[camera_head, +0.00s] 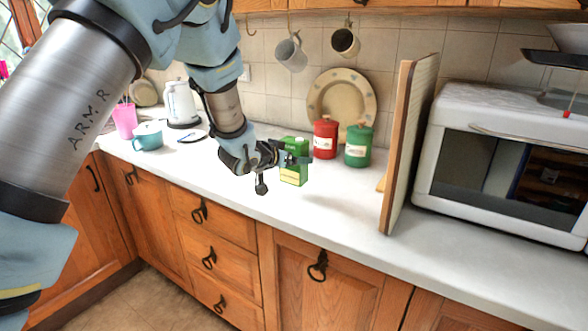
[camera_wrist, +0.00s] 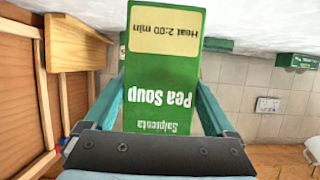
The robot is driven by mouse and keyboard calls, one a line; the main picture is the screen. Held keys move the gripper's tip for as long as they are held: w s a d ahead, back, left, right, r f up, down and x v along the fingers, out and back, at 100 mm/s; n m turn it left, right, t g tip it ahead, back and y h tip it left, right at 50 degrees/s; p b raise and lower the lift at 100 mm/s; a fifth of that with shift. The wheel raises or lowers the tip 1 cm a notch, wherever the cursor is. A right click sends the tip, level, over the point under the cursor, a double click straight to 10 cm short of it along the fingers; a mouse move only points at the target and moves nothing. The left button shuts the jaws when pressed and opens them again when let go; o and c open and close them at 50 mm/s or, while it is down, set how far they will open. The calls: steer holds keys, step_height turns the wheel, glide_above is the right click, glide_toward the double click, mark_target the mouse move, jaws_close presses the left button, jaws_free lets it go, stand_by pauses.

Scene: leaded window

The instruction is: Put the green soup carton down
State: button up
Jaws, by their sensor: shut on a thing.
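The green soup carton (camera_head: 294,174) is above or on the white countertop (camera_head: 330,205), upright in the head view. I cannot tell whether its base touches the counter. In the wrist view the carton (camera_wrist: 160,82) fills the middle, its "Pea Soup" label upside down. My gripper (camera_head: 285,159) is shut on the carton, with one finger along each side of it. The fingers of my gripper (camera_wrist: 160,100) also show left and right of the carton in the wrist view. The carton's far side is hidden.
A red canister (camera_head: 325,140) and a green canister (camera_head: 358,147) stand behind and to the right. An upright wooden board (camera_head: 408,145) and a white microwave (camera_head: 505,160) stand further right. A blue-green pot (camera_head: 148,136) is at left. Counter in front of the canisters is clear.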

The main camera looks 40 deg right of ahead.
mark_target(294, 169)
steer(key=shift+f+p, duration=0.45)
steer(key=shift+f, duration=1.45)
steer(key=shift+f, duration=0.15)
steer(key=o, duration=1.2)
steer(key=b+v, duration=0.3)
steer(key=v, duration=0.9)
steer(key=shift+r+b, duration=0.25)
steer(key=shift+b, duration=0.05)
